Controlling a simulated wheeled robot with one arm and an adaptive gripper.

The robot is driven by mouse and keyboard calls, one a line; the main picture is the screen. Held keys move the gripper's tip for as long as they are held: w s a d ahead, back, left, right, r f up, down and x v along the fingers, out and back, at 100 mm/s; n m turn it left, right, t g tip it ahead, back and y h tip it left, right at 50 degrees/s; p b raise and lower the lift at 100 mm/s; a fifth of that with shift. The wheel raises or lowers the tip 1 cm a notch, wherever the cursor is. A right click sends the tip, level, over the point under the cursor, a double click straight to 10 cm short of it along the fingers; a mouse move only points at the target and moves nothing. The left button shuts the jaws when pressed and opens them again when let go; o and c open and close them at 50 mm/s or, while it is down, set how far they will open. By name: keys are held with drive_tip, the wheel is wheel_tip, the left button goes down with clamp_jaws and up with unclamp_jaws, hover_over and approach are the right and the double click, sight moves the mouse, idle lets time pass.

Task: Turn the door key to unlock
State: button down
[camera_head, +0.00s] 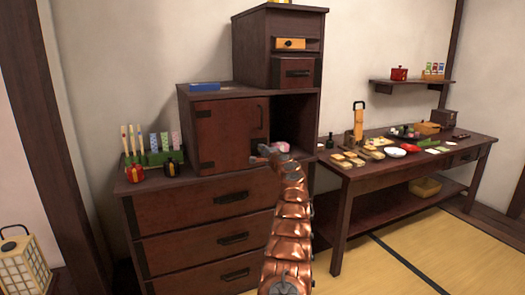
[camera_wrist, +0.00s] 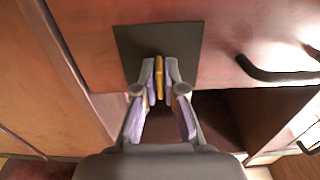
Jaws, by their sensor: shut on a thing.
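The key (camera_wrist: 159,68) is a flat, gold-yellow piece standing against a dark lock plate (camera_wrist: 185,42) on the reddish-brown cabinet door in the wrist view. My gripper (camera_wrist: 160,88) is shut on the key, one finger on each side, with pale purple pads. The key's tip and keyhole are hidden. In the head view my gripper (camera_head: 262,156) is at the lower right of the cabinet door (camera_head: 222,128), where it hides the key. The door looks closed. How far the key is turned cannot be told.
A black door handle (camera_wrist: 275,72) is beside the lock plate. An open compartment (camera_head: 294,118) lies right of the door. Flags in a green holder (camera_head: 160,157) and two small tops stand left on the chest. A food-laden table (camera_head: 340,172) stands at right.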

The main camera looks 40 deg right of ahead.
drive_tip(key=c, duration=1.3)
unclamp_jaws()
drive_tip(key=shift+s+a, duration=0.1)
